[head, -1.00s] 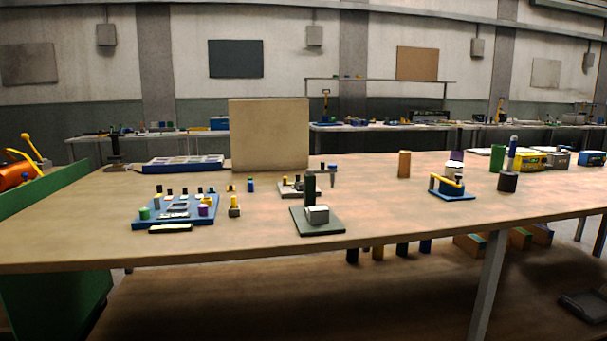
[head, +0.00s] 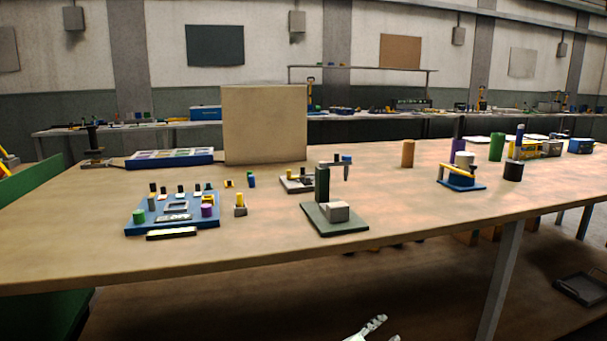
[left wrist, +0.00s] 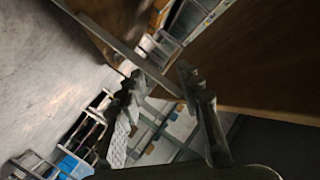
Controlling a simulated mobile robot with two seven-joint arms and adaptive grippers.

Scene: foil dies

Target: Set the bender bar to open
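What looks like the bender (head: 462,183) stands on the right part of the table in the head view. The bar's exact setting is too small to tell. My left gripper (head: 385,328) shows at the bottom edge of the head view, in front of and below the table edge, well away from the bender. In the left wrist view its two fingers (left wrist: 158,85) are spread with nothing between them. My right gripper is not in view.
A green-based press (head: 334,214) stands near the front edge. A blue tray (head: 176,212) with small pegs lies left of it. A tan panel (head: 264,124) stands behind. Orange, purple, green and black cylinders surround the bender. The table in front of the bender is clear.

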